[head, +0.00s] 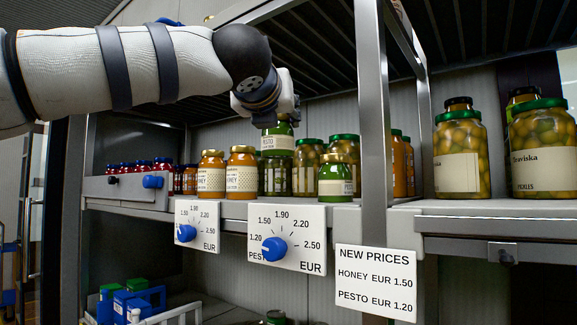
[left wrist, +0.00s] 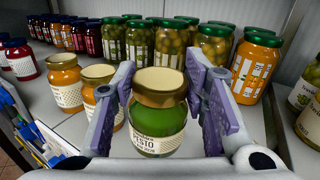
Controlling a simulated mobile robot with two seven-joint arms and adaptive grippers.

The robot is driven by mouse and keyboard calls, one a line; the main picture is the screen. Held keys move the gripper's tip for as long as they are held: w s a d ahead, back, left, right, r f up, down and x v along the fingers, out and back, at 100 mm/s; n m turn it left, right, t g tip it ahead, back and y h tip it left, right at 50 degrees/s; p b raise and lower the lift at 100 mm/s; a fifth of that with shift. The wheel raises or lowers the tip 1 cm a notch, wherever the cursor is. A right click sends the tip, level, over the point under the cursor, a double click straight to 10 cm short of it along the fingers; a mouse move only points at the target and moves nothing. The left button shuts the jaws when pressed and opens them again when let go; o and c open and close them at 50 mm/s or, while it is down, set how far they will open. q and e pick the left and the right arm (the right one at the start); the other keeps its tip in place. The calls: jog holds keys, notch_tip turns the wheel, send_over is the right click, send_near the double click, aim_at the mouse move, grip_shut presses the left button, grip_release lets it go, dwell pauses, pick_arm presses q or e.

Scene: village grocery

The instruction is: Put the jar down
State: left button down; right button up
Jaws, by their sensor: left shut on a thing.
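My left gripper (head: 277,118) is above the shelf, shut on a pesto jar (head: 278,141). In the left wrist view the jar (left wrist: 158,124) is green with a gold lid and a white PESTO label. It sits upright between the two purple-grey fingers (left wrist: 160,82). In the head view the held jar is above shelf level, in front of a tall pickle jar (head: 276,178). Another green jar (head: 336,177) stands on the shelf (head: 400,206) to its right. My right gripper is not in view.
Two honey jars (head: 211,174) (head: 241,172) stand to the left of the held jar. Taller green-lidded jars (head: 309,165) stand behind. A metal post (head: 373,100) rises to the right, with large olive jars (head: 461,158) beyond. Price dials (head: 287,238) hang on the shelf's front edge.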

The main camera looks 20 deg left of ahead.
aim_at(285, 157)
pick_arm(q)
jog(key=w+f, duration=0.2)
jog(key=f, duration=0.1)
jog(key=shift+d, duration=0.15)
jog(key=f, duration=0.1)
jog(key=w+f, duration=0.1)
jog(key=f, duration=0.1)
jog(key=w+f+b, duration=0.1)
jog(key=shift+d+f, duration=0.15)
jog(key=shift+d, duration=0.2)
jog(key=shift+f, duration=0.3)
jog(key=shift+s+a, duration=0.1)
jog(key=shift+s, duration=0.15)
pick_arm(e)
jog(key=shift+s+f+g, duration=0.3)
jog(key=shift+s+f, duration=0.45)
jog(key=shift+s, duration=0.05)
pick_arm(q)
jog(key=c, duration=1)
grip_release()
jog(key=shift+o, duration=0.2)
